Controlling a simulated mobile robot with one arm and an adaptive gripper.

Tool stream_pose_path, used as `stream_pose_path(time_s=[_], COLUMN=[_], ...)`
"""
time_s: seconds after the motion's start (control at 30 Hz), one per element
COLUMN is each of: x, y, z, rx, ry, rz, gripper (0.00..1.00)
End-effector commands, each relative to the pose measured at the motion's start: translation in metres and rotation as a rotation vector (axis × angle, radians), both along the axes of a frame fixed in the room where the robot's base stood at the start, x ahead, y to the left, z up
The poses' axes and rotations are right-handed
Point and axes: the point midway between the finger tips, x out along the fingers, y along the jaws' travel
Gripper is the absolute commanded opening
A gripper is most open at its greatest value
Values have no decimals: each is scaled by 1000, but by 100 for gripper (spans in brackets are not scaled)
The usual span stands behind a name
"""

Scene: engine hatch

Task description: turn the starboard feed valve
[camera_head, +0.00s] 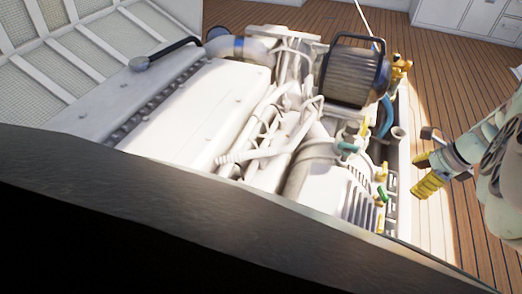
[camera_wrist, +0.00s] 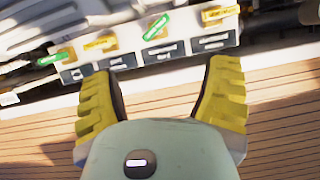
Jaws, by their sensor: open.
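My gripper (camera_head: 421,173) is open and empty to the right of the engine, above the deck. In the wrist view its two yellow fingers (camera_wrist: 162,78) are spread apart below a pale panel (camera_wrist: 133,62) of valves. The panel carries green handles (camera_wrist: 156,27) (camera_wrist: 50,60) and yellow handles (camera_wrist: 100,43) (camera_wrist: 220,13), with dark labels beneath. The label text is too small to read, so I cannot tell which is the starboard feed valve. In the head view green handles (camera_head: 382,195) and yellow handles (camera_head: 383,172) show on the engine's right side. No finger visibly touches a handle.
The white engine (camera_head: 200,115) with pipes and a ribbed dark cylinder (camera_head: 354,75) fills the middle. A dark edge (camera_head: 200,215) crosses the foreground. A raised, slatted hatch panel (camera_head: 70,55) stands at left. Wooden deck (camera_head: 445,90) lies open at right.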

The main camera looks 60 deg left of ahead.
Motion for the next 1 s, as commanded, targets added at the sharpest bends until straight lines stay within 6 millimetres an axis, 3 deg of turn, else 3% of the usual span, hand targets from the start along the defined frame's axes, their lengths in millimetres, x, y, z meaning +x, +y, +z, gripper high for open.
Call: stream_pose_path(time_s=[0.03, 0.1, 0.5, 0.7, 1.0], x=[-5, -8, -21, -25, -25], y=[5, 10, 36, 42, 43], z=[-17, -32, -100, -114, -115], rx=[-2, -2, 1, -1, -1], ry=[5, 7, 3, 5, 3], rz=[6, 7, 7, 6, 6], gripper=[77, 77, 77, 77, 77])
